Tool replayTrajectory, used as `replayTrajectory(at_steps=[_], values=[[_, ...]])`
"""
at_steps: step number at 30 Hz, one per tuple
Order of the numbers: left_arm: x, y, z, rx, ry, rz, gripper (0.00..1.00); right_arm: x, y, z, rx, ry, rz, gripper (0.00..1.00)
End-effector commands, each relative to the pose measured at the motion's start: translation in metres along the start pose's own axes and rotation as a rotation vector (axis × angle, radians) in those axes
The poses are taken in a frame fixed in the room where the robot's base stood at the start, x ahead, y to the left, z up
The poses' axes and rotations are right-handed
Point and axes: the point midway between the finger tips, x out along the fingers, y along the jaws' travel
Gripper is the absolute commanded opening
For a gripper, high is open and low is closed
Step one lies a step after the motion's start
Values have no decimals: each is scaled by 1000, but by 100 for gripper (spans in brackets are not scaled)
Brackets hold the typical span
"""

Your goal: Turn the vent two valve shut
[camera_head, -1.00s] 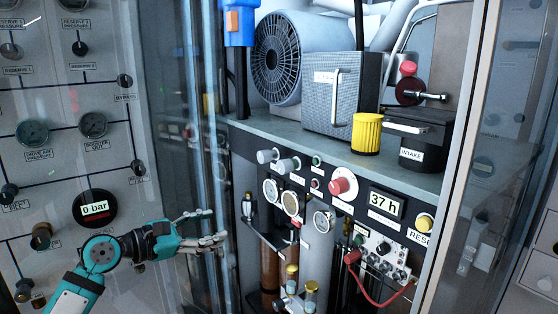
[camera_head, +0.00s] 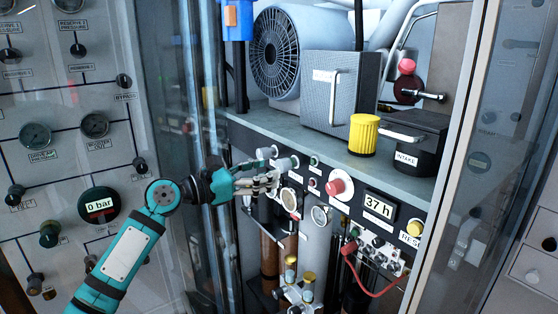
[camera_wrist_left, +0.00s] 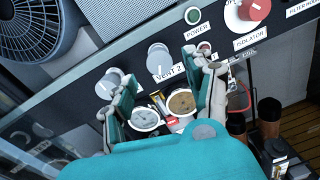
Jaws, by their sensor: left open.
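The vent two valve is a grey knob on the dark control panel. In the left wrist view the knob (camera_wrist_left: 158,55) sits just above its "VENT 2" label, ahead of the gap between my fingers. In the head view the same knob (camera_head: 287,163) is the right one of two grey knobs. My left gripper (camera_head: 272,178) is open and empty, just below and left of the knob in the head view. Its two spread fingers (camera_wrist_left: 160,76) also show in the left wrist view. I see no contact with the knob. My right gripper is not in view.
A second grey knob (camera_head: 266,153) is close on the left. Round gauges (camera_head: 289,199) lie just below. A red isolator knob (camera_head: 339,184) is to the right. The shelf edge (camera_head: 330,157) runs above the panel, and a glass door (camera_head: 200,150) stands at left.

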Motion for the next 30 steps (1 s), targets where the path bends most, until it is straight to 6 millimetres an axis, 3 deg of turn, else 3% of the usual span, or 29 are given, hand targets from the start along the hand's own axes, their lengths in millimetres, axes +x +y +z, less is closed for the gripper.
replayTrajectory(at_steps=[3, 9, 20, 30], values=[[22, 0, 3, -1, 1, -1, 54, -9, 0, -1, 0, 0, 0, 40], [42, 0, 1, 0, 0, 0, 54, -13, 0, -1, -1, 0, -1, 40], [47, 0, -1, 1, 1, 1, 54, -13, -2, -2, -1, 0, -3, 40], [47, 0, -1, 0, 1, 0, 10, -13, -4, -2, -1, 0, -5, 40]])
